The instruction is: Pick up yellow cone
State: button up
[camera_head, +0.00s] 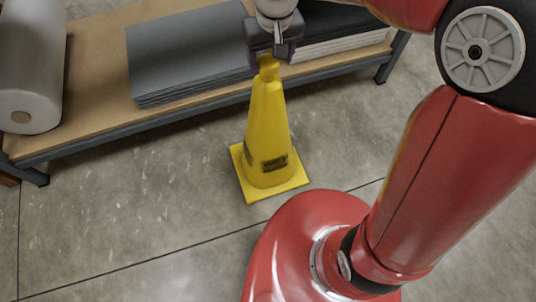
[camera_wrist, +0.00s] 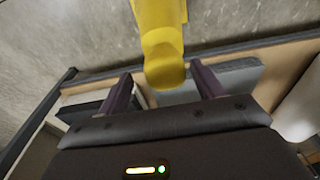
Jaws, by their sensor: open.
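The yellow cone (camera_head: 268,130) stands upright on its square base on the concrete floor, in front of a low shelf. A dark label shows near its foot. My gripper (camera_head: 268,62) is over the cone's top in the head view, fingers pointing down. In the wrist view the cone's rounded top (camera_wrist: 163,62) lies between the two open fingers of my gripper (camera_wrist: 163,92), with space visible on both sides. The cone's base is out of the wrist view.
A low shelf (camera_head: 105,70) with a wooden top and grey metal frame runs behind the cone. It carries a stack of grey sheets (camera_head: 190,55), more dark and white sheets (camera_head: 335,35) and a white roll (camera_head: 30,65). Bare floor (camera_head: 120,220) lies left of the cone.

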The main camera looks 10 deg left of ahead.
jog(key=f, duration=0.5)
jog(key=shift+a, duration=0.4)
jog(key=shift+c, duration=0.5)
grip_shut()
